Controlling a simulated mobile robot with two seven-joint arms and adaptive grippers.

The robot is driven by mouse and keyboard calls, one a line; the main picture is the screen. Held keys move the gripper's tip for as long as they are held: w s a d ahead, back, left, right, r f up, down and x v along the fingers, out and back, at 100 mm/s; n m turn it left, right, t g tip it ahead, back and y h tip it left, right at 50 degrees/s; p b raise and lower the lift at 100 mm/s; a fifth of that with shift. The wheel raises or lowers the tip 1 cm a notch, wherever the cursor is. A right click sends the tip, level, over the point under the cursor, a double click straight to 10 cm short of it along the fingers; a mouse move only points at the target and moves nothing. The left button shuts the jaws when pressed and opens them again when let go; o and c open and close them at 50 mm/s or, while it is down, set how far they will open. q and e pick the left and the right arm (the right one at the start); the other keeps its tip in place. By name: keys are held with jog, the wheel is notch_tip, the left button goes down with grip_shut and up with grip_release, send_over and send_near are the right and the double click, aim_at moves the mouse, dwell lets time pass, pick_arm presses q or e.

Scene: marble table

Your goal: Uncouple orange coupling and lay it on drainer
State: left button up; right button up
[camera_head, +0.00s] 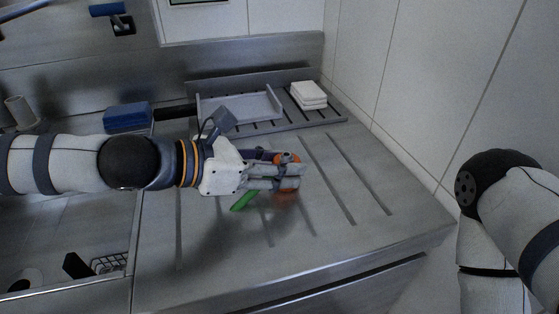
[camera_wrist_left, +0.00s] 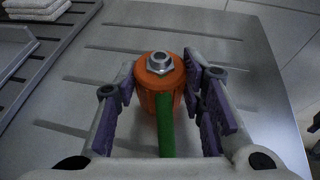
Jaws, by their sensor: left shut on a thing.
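The orange coupling (camera_head: 288,184) is between the fingers of my left gripper (camera_head: 290,172), over the grooved steel drainer (camera_head: 345,235). In the left wrist view the coupling (camera_wrist_left: 160,82) shows a metal nut on its end and a green lever (camera_wrist_left: 166,125) pointing toward the camera. My left gripper (camera_wrist_left: 163,95) is shut on it, with purple pads on both sides. The green lever also shows below the fingers in the head view (camera_head: 243,201). I cannot tell whether the coupling touches the drainer; its underside is hidden. My right arm shows at the right, but its gripper is out of view.
A grey tray (camera_head: 272,91) and a stack of white cloths (camera_head: 308,95) stand on a slatted rack (camera_head: 335,114) at the back. A blue block (camera_head: 127,116) lies at the back left. A sink is at left, a tiled wall at right. The drainer's front right is clear.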

pick_arm(q)
jog(key=shift+f, duration=0.25)
jog(key=o, duration=1.4)
jog(key=shift+c, duration=0.2)
jog(key=shift+r, duration=0.1)
jog(key=v, duration=1)
jog(key=shift+s+a+r, duration=0.15)
jog(key=shift+a+r, duration=0.05)
jog(key=shift+a, duration=0.05)
jog(key=shift+s+a+r, duration=0.15)
jog(key=shift+s+a, duration=0.15)
jog(key=shift+a, duration=0.3)
